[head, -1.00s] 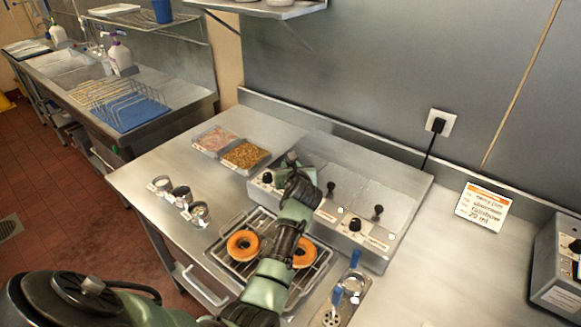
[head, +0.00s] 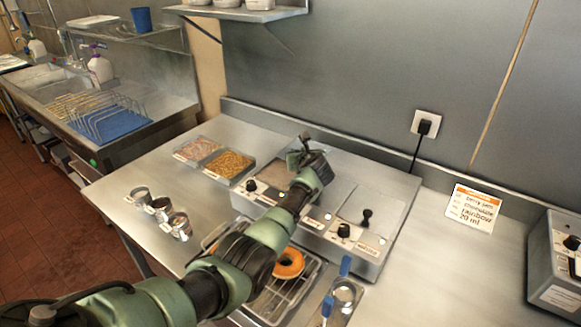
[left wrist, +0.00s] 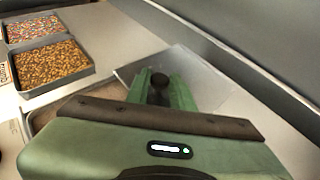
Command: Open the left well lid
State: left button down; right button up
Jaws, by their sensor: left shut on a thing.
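In the left wrist view, my left gripper (left wrist: 162,88) is shut on the dark knob (left wrist: 159,80) of the left well lid (left wrist: 205,72). The lid looks like a grey, partly clear panel and appears raised and tilted; a brown patch shows below at left. The right lid's knob (head: 367,214) stands upright. My right gripper is out of view.
Two topping trays, one pink (head: 197,149) and one golden (head: 228,165), stand left of the warmer. Several metal cups (head: 160,208) are at the counter's left. A doughnut (head: 290,263) sits on a wire rack in front. The wall rises close behind.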

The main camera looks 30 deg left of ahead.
pick_arm(q)
jog(key=shift+w+d+f, duration=0.1)
jog(key=shift+w, duration=0.45)
jog(key=shift+w+d+f, duration=0.1)
jog(key=shift+w, duration=0.45)
jog(key=shift+s+r, duration=0.1)
jog(key=shift+r, duration=0.05)
jog(key=shift+s+a, duration=0.1)
jog(key=c, duration=1.3)
grip_release()
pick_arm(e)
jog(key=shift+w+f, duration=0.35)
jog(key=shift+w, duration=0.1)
pick_arm(q)
jog(key=shift+s+r, duration=0.1)
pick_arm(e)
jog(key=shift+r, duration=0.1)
